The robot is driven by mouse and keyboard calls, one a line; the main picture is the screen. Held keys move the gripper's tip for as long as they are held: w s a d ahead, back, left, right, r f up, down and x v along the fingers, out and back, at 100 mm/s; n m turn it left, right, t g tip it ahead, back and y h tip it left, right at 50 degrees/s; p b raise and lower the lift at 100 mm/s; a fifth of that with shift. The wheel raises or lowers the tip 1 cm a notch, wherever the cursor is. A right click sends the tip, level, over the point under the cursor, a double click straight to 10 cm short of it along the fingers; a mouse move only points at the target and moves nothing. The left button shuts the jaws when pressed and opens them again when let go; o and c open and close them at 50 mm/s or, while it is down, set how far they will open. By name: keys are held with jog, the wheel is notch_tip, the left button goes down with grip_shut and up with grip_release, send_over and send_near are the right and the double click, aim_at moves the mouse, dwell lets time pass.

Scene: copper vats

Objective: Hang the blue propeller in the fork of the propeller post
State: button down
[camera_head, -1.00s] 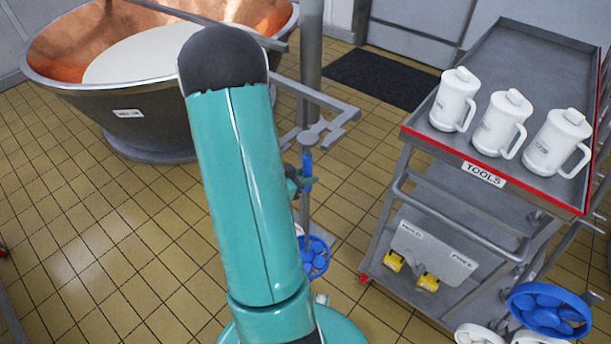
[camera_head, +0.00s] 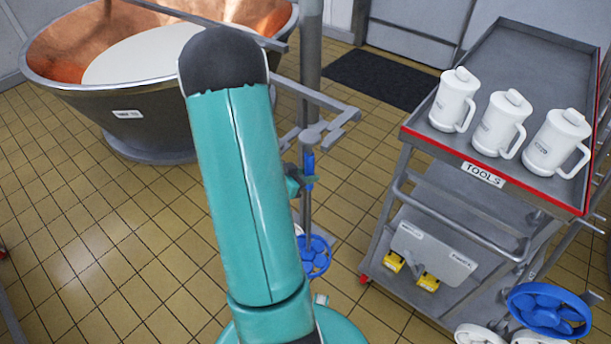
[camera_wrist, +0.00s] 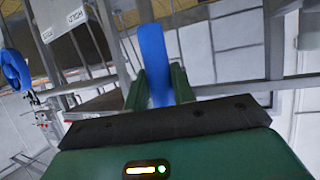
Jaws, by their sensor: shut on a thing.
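The blue propeller has a blue upper part (camera_head: 309,166), a thin grey shaft and a blue ringed wheel (camera_head: 316,256) low down, partly behind my arm. My gripper (camera_head: 299,184) is mostly hidden by my teal arm in the head view. In the wrist view its green fingers (camera_wrist: 160,88) are shut on a blue bar (camera_wrist: 153,60), which stands upright between them. The propeller post (camera_head: 311,60) is a grey column behind my arm, with grey fork arms (camera_head: 340,112) reaching to the right. The propeller's upper end is close below the fork's front; I cannot tell whether they touch.
A grey tool cart (camera_head: 415,131) with several white jugs stands right. Its lower part has yellow pedals (camera_head: 428,281). Another blue ringed propeller (camera_head: 548,310) and white ones are at the lower right. A copper vat (camera_head: 150,125) stands left. Tiled floor is clear at left.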

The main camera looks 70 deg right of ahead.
jog(key=s+d, duration=0.3)
jog(key=d, duration=0.3)
jog(key=shift+d, duration=0.3)
dwell(3.4)
jog(key=shift+f, duration=0.85)
dwell(0.4)
jog(key=shift+d+f, duration=0.2)
dwell(1.0)
jog(key=c, duration=1.2)
grip_release()
jog(key=shift+s, duration=0.1)
jog(key=shift+o, duration=0.5)
jog(key=shift+f, duration=0.1)
jog(key=shift+a, duration=0.1)
